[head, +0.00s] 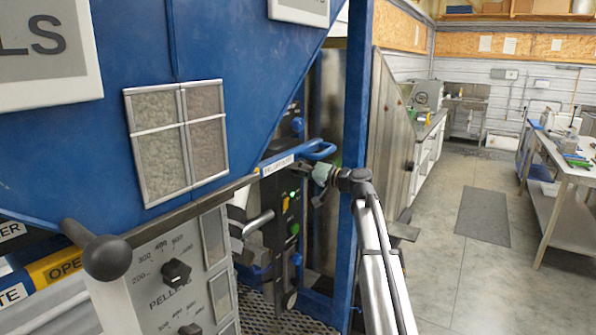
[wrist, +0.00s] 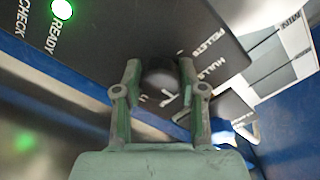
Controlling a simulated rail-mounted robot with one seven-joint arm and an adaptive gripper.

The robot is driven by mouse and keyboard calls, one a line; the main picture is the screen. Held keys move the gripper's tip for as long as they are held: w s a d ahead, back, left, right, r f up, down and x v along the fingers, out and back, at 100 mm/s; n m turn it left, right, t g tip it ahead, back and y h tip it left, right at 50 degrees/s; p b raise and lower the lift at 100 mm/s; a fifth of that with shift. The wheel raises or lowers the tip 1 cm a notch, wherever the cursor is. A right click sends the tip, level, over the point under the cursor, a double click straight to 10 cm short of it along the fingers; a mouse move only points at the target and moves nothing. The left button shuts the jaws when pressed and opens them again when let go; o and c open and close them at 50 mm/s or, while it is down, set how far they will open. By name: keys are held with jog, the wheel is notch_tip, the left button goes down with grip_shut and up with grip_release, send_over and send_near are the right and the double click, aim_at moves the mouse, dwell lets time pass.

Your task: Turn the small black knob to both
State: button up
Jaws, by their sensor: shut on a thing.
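The small black knob (wrist: 158,80) sits on a dark control panel (wrist: 110,25) in the wrist view. The two fingers of my gripper (wrist: 159,72) close on it from either side. The labels PELLETS and HULLS are printed to the right of the knob, and a white mark partly shows just below it. Which way the knob points I cannot tell. In the head view my gripper (head: 311,178) reaches the right side of the black control panel (head: 284,215); the knob is hidden there.
A green READY light (wrist: 62,9) glows on the panel. A blue handle (head: 312,151) is just above my gripper. A blue post (head: 352,120) stands close behind my arm. Larger black knobs (head: 176,273) are on the grey panel at left. Open floor lies to the right.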

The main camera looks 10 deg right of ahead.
jog(key=o, duration=1.2)
jog(key=shift+w, duration=0.1)
jog(key=shift+c, duration=0.2)
jog(key=v, duration=1.2)
